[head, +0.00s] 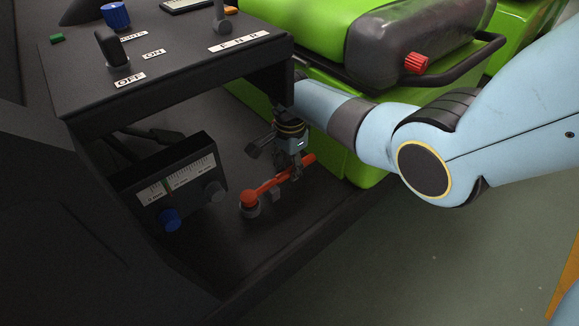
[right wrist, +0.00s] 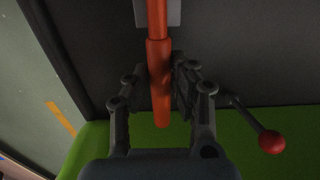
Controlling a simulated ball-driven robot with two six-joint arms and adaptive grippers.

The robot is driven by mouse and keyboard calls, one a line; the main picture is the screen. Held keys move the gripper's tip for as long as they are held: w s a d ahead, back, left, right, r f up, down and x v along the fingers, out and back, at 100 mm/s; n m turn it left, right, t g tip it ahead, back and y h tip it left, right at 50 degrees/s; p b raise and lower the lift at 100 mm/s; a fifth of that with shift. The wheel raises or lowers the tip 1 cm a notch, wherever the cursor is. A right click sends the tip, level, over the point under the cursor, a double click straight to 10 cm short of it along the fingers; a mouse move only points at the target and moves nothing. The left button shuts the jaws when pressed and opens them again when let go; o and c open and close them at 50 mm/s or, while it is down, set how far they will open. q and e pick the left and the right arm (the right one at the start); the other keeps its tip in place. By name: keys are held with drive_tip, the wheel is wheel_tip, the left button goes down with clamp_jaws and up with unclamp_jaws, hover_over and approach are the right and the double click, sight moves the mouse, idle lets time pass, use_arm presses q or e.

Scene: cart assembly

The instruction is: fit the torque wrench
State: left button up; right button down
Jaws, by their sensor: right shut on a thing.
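The orange torque wrench (head: 268,187) lies low over the black cart floor, in the open space under the control panel. Its round head is at a grey round fitting (head: 250,210); I cannot tell whether it is seated on it. My right gripper (head: 296,172) is shut on the wrench's handle near its far end. In the right wrist view the orange handle (right wrist: 160,85) runs between the two fingers of my right gripper (right wrist: 162,78), and a grey block (right wrist: 172,12) shows by the shaft. My left gripper is not in view.
A gauge box (head: 177,177) with a blue knob (head: 170,219) stands left of the wrench. The control panel (head: 190,72) overhangs the space. A green seat (head: 310,30) is behind. A red ball knob (right wrist: 271,142) is close to my right gripper.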

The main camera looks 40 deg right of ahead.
drive_tip(key=c, duration=1)
unclamp_jaws()
drive_tip(key=shift+c, duration=0.2)
wheel_tip(320, 180, up, 12)
